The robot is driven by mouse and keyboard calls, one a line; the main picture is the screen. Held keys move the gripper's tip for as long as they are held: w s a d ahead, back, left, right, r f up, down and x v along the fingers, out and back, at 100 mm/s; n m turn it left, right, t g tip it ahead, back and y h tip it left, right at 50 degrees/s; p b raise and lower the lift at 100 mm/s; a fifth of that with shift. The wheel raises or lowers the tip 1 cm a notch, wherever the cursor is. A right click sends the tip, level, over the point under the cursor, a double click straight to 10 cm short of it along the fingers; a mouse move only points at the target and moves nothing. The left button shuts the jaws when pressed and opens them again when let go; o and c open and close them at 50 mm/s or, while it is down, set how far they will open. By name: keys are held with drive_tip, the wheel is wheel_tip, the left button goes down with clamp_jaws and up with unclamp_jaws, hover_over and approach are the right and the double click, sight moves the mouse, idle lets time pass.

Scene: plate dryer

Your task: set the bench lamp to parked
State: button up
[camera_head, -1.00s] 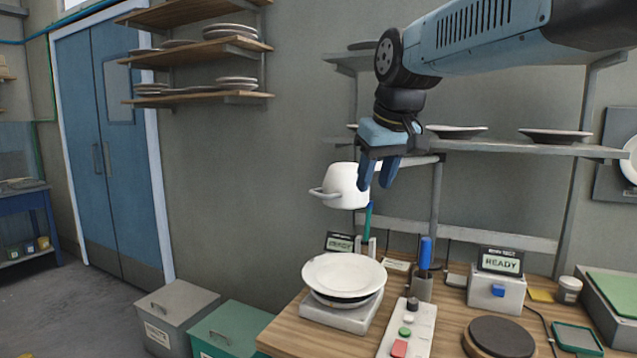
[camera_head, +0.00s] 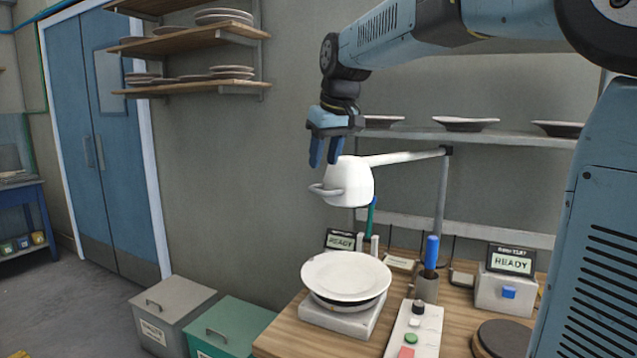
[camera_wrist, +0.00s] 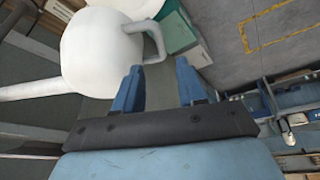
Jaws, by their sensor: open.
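The white bench lamp (camera_head: 348,182) hangs on a white arm (camera_head: 402,158) fixed to an upright post, above the left end of the bench. Its head has a loop handle (camera_head: 324,190) on the left side. My gripper (camera_head: 324,160) is open and empty, fingers pointing down, just above and left of the lamp head in the head view. In the wrist view the lamp head (camera_wrist: 98,50) is at upper left, and its handle (camera_wrist: 154,42) lies just beyond the left finger of my gripper (camera_wrist: 160,85). I cannot tell whether finger and handle touch.
Below the lamp, white plates (camera_head: 345,275) sit on a scale-like base (camera_head: 335,318). A blue-handled tool (camera_head: 431,252) stands in a holder, near a button panel (camera_head: 410,335) and a READY box (camera_head: 503,290). A shelf (camera_head: 470,137) with plates runs behind. Space left of the lamp is clear.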

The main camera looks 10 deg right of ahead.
drive_tip(key=x, duration=0.7)
drive_tip(key=shift+f, duration=0.1)
drive_tip(key=shift+c, duration=0.4)
clamp_jaws()
